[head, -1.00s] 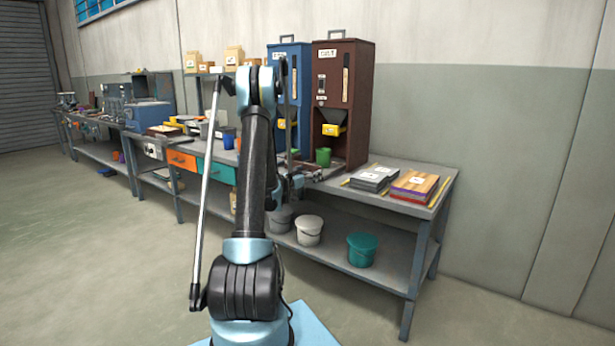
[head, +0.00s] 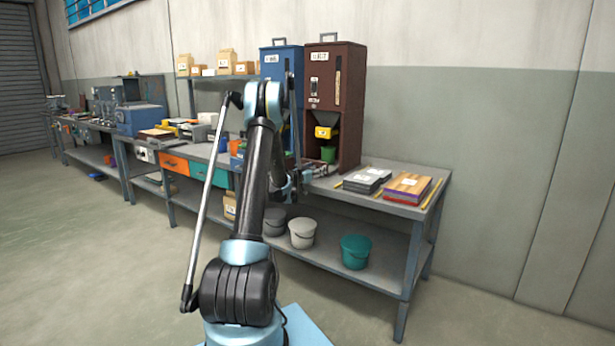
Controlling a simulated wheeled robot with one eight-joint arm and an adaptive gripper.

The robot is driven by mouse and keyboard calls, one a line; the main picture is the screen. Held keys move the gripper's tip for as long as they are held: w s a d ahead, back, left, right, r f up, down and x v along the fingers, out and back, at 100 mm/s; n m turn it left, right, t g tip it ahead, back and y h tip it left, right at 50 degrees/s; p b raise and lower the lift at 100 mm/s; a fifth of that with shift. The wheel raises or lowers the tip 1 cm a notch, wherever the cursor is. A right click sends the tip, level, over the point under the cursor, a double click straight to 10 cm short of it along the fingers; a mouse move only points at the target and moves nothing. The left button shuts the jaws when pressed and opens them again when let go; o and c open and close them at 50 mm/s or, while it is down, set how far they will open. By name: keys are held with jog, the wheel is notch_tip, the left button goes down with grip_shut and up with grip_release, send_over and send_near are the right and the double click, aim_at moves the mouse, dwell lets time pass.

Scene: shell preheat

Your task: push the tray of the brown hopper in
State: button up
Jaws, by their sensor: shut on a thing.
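The brown hopper (head: 350,95) stands upright on the bench against the wall, with a yellow outlet (head: 325,132) above its lower bay. A green cup (head: 328,154) stands in the bay under the outlet, on the tray. Only a little of the tray shows at the hopper's foot. My gripper (head: 308,173) is small and partly hidden by my arm. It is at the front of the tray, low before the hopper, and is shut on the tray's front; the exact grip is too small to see.
A blue hopper (head: 281,70) stands close at the left. Grey stacked plates (head: 366,180) and a wood-topped stack (head: 407,186) lie on the bench at the right. Buckets, including a teal one (head: 356,251), stand on the lower shelf. Floor in front is open.

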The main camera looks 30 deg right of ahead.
jog(key=shift+w+d, duration=0.45)
jog(key=shift+d, duration=0.15)
jog(key=o, duration=1.5)
jog(key=shift+s, duration=0.1)
jog(key=v, duration=1.2)
jog(key=shift+f, duration=0.1)
